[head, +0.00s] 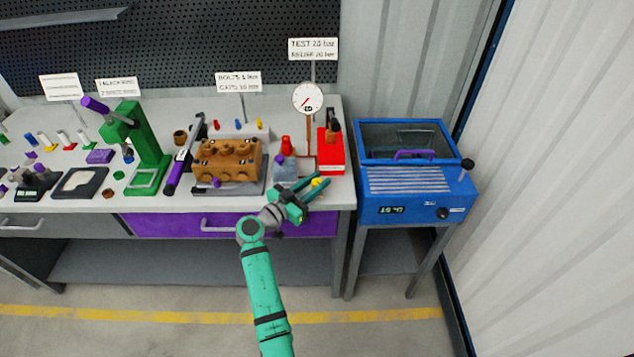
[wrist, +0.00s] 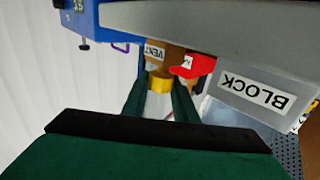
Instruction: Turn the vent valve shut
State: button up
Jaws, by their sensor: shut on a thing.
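The vent valve shows in the wrist view as a yellow knob (wrist: 160,82) below a brown fitting (wrist: 155,56) with a "VENT" label. My gripper (wrist: 162,92) has one finger on each side of the yellow knob and is shut on it. In the head view my gripper (head: 312,187) reaches over the bench's front right edge, and a bit of the yellow knob (head: 317,182) shows between its fingers. The inner finger faces are hidden, and I cannot tell how far the knob is turned.
A red part (wrist: 197,66) and a grey box labelled "BLOCK" (wrist: 225,93) are close by the fingers. A red pump unit (head: 331,156) and a gauge (head: 307,97) stand behind. The brown pump block (head: 228,160) lies left. A blue machine (head: 415,208) stands right.

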jog(key=shift+m+g+h, duration=0.5)
jog(key=shift+g+h, duration=0.1)
jog(key=shift+g, duration=0.2)
jog(key=shift+f, duration=0.1)
jog(key=o, duration=1)
jog(key=shift+o, duration=0.2)
jog(key=shift+a, duration=0.1)
jog(key=shift+s+a, duration=0.2)
jog(key=shift+a, duration=0.05)
jog(key=v, duration=1)
